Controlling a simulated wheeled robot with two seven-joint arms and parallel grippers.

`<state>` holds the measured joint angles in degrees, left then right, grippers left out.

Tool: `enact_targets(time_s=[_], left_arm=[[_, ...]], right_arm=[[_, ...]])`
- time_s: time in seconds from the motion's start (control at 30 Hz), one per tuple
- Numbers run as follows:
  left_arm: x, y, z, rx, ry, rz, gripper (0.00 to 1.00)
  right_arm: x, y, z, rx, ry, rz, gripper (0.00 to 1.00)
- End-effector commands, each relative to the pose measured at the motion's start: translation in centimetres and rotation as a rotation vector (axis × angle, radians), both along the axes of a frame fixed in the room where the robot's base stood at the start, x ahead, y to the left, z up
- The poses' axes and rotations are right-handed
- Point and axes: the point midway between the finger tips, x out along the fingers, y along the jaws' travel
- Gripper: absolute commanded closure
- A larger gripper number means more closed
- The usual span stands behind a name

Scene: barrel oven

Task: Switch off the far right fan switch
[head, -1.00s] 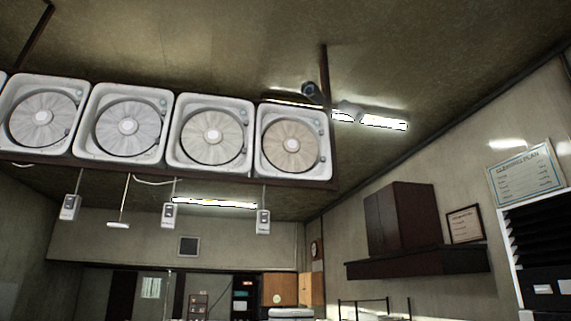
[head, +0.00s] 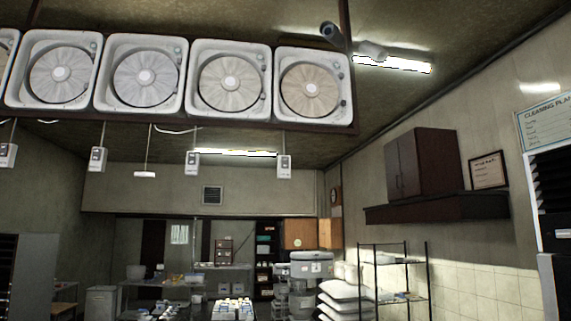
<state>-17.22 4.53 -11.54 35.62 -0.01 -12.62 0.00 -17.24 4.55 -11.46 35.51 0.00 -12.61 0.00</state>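The far right fan switch is a small pale box (head: 284,167) hanging on a cord below the rightmost fan (head: 312,91), in the upper middle of the head view. Similar switch boxes hang to its left, one nearby (head: 192,165), one further left (head: 97,159) and one near the left edge (head: 8,156). The on or off state of the switch is too small to tell. Neither of my grippers is in view.
Several white box fans sit in a row on a dark overhead frame (head: 200,122). Below and beyond are a wire rack (head: 428,285), white sacks (head: 345,300) and work tables. A dark wall cabinet (head: 432,163) and shelf are on the right wall.

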Motion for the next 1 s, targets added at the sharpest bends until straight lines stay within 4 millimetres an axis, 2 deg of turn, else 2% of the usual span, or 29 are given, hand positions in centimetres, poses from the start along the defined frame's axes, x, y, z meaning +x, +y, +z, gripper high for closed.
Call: enact_targets(time_s=[0.03,0.2,1.0], left_arm=[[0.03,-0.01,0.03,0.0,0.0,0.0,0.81],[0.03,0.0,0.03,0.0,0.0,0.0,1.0],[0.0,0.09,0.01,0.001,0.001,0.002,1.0]], right_arm=[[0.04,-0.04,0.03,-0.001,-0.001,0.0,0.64],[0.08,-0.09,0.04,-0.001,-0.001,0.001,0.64],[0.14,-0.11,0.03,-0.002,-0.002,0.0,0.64]])
